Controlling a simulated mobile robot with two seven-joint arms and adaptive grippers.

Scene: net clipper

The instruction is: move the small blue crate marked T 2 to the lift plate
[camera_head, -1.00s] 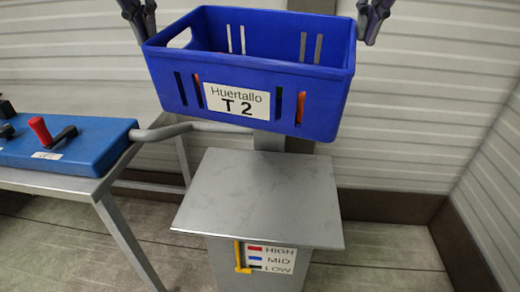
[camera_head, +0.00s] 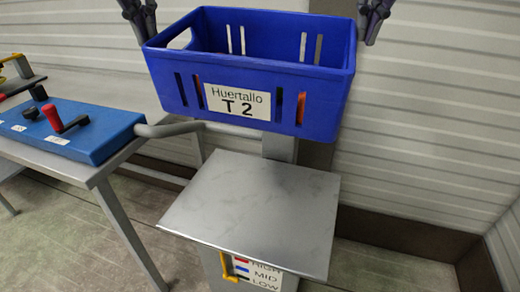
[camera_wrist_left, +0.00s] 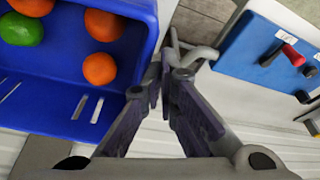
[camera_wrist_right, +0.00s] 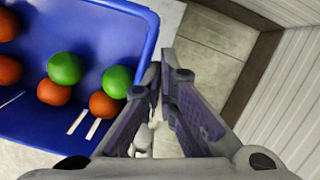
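The small blue crate marked T 2 (camera_head: 240,82) hangs level in the air, its label facing me. It holds several orange and green round fruits, seen in both wrist views. My left gripper (camera_head: 146,30) is at its left rear side, and my right gripper (camera_head: 368,32) at its right rear side. In the wrist views the left fingers (camera_wrist_left: 163,85) and right fingers (camera_wrist_right: 162,85) are close together at the crate's walls; the exact contact is partly hidden. The lift plate (camera_head: 255,208), a bare grey square top, is below the crate in the head view, with clear space between.
A blue control box (camera_head: 70,125) with red and black levers stands on a grey table (camera_head: 95,178) at left. The lift's column has a HIGH/MID/LOW label (camera_head: 262,277) and a yellow pointer (camera_head: 229,268). A white ribbed wall (camera_head: 430,130) is behind.

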